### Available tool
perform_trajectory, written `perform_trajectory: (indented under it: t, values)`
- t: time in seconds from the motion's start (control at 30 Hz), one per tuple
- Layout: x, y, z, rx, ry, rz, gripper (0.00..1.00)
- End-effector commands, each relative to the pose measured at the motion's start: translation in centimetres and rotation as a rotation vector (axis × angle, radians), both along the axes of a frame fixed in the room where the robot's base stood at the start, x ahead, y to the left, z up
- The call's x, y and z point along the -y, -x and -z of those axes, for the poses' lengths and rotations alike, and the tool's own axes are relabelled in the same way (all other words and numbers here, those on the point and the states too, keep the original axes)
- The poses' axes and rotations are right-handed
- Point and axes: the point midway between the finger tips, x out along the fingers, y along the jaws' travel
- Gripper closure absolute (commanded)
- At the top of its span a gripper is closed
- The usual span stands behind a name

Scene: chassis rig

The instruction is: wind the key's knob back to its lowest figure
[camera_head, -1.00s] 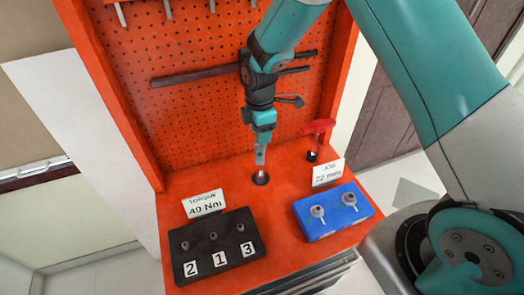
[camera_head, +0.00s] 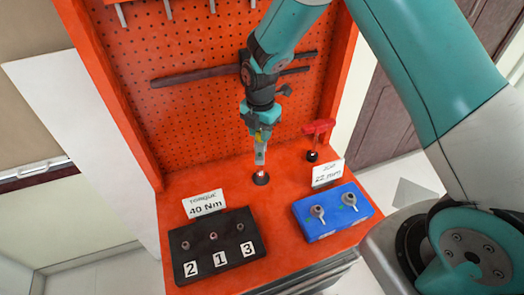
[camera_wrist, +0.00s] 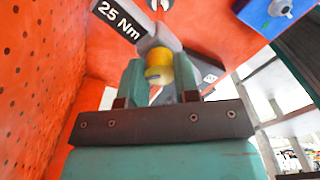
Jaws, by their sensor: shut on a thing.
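My gripper (camera_head: 260,138) is shut on the yellow knob (camera_wrist: 158,66) of the key. In the wrist view, one finger is on each side of the knob (camera_wrist: 160,78). The key's grey body (camera_wrist: 160,38) runs on beyond the knob, and a dark tag (camera_wrist: 120,18) beside it reads 25 Nm. In the head view, the grey key (camera_head: 260,156) stands upright under my gripper, above a black round holder (camera_head: 261,179) on the orange bench. The fingers hide part of the knob.
A card (camera_head: 204,203) reads TORQUE 40 Nm. In front is a black block (camera_head: 217,262) marked 2, 1, 3. A blue block (camera_head: 330,228) with two grey pieces stands right, behind it a 22 mm card (camera_head: 328,173) and a red-handled tool (camera_head: 319,128).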

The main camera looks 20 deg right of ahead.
Motion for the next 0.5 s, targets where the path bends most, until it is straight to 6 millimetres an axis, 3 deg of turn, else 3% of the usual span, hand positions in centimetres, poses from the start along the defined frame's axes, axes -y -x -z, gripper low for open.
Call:
perform_trajectory:
  t: [0.2, 0.5]
  values:
    - [0.01, -0.05, -0.02, 0.001, 0.000, -0.299, 0.84]
    - [0.02, -0.06, -0.02, 0.002, 0.001, -0.356, 0.84]
